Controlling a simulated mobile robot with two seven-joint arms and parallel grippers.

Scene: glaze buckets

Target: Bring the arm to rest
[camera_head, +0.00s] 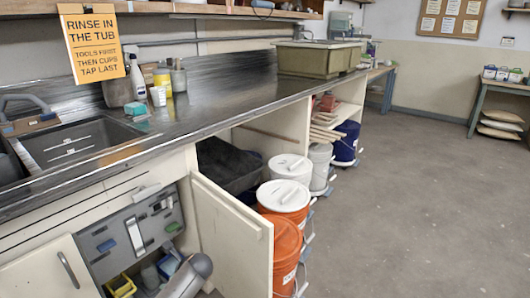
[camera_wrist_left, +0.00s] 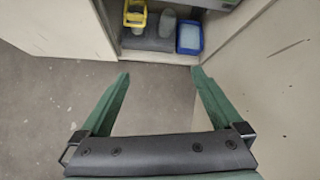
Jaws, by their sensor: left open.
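My left gripper (camera_wrist_left: 160,80) shows in the left wrist view with its two green fingers spread wide and nothing between them. It is over bare grey floor, in front of an open cupboard (camera_wrist_left: 160,52). Inside the cupboard, beyond the fingertips, are a yellow-handled container (camera_wrist_left: 135,14), a grey container (camera_wrist_left: 168,24) and a blue tub (camera_wrist_left: 190,38). The fingers appear apart from all of these. In the head view the left gripper's fingers cannot be made out. My right gripper is in neither view.
An open cupboard door (camera_head: 232,235) juts out below the counter (camera_head: 215,108). Orange buckets (camera_head: 287,245) and white-lidded buckets stand right of it, with a blue bucket (camera_head: 347,143) farther back. A sink (camera_head: 80,142) is at left. The floor (camera_head: 420,210) at right is clear.

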